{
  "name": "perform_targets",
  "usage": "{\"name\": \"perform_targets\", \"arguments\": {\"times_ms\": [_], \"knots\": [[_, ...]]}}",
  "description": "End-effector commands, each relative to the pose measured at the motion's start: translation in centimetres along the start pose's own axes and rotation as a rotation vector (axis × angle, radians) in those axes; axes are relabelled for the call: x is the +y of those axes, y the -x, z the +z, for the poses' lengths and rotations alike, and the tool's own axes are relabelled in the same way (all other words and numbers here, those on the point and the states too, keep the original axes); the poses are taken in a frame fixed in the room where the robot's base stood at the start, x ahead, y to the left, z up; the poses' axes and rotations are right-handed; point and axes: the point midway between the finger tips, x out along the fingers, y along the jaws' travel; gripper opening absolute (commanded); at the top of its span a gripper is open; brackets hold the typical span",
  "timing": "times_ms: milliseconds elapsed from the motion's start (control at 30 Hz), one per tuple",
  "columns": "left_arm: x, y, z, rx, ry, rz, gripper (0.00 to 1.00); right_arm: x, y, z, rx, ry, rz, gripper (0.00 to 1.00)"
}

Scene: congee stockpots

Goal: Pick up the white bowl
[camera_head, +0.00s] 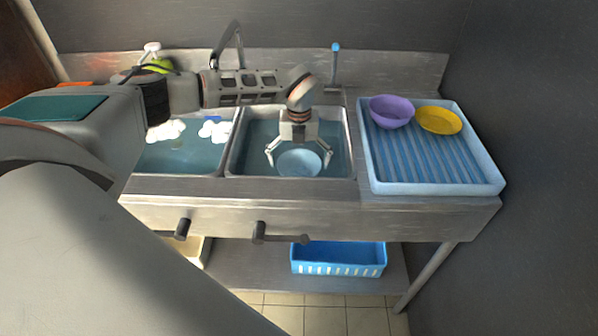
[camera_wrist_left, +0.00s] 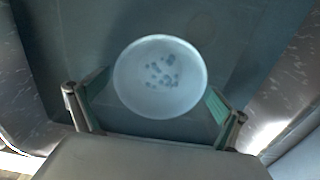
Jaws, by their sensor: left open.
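The white bowl (camera_head: 299,163), tinted blue, is in the right basin (camera_head: 236,150) of the sink, in or under the water. In the left wrist view the bowl (camera_wrist_left: 160,78) is seen from above as a round rim with several bluish spots inside. My left gripper (camera_head: 299,158) is open and points down over the bowl. In the left wrist view its fingers (camera_wrist_left: 153,98) are on either side of the bowl's near part. A small gap seems to show on each side. Whether a finger touches the bowl cannot be told. My right gripper is not in view.
A light blue drying rack (camera_head: 430,187) on the right holds a purple bowl (camera_head: 391,111) and a yellow dish (camera_head: 438,120). White foam (camera_head: 165,130) floats in the left basin (camera_head: 180,158). A faucet (camera_head: 230,45) stands behind. A blue basket (camera_head: 338,259) is on the lower shelf.

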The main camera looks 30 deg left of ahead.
Motion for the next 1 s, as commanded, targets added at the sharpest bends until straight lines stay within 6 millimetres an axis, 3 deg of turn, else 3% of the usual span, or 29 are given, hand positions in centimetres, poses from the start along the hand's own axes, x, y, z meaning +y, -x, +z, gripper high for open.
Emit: {"name": "perform_targets", "arguments": {"times_ms": [300, 433, 467, 833, 1000], "knots": [[-0.1, -0.7, 0.0, -0.001, 0.0, -0.001, 1.0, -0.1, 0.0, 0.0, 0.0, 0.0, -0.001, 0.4], [0.0, -0.7, 0.0, -0.001, 0.0, -0.001, 0.69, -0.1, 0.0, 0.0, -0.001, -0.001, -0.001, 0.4], [0.0, -0.7, 0.0, -0.001, 0.0, -0.001, 0.67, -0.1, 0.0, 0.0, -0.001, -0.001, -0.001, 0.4], [-0.1, -0.6, 0.0, -0.001, 0.0, -0.001, 0.63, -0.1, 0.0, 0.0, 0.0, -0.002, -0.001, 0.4], [-0.1, 0.4, 0.1, -0.002, 0.0, -0.002, 0.63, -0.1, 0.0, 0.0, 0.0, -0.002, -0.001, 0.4]]}}
